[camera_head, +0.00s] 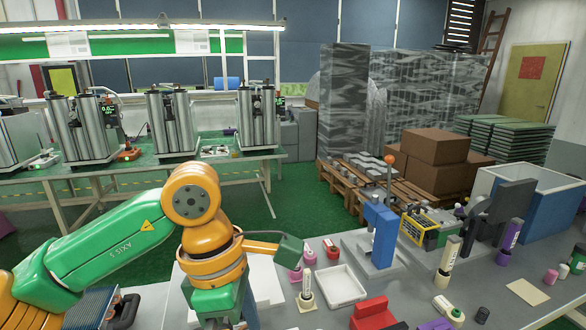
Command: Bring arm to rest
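My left arm (95,245), green and orange, comes in from the left. It bends at an orange joint and runs down past the bottom edge of the head view. No fingertips of my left gripper show, so whether it is open or shut is hidden. A dark green block on an orange link (265,243) sticks out to the right of the arm's lower part; I cannot tell what part it is. My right arm and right gripper are not in view.
The grey worktop holds a white tray (341,286), a red block (372,313), a blue stand (382,235), a yellow device (420,230) and several tubes. A blue bin (530,212) stands at the right. Metal sieve machines (172,122) stand on a bench behind.

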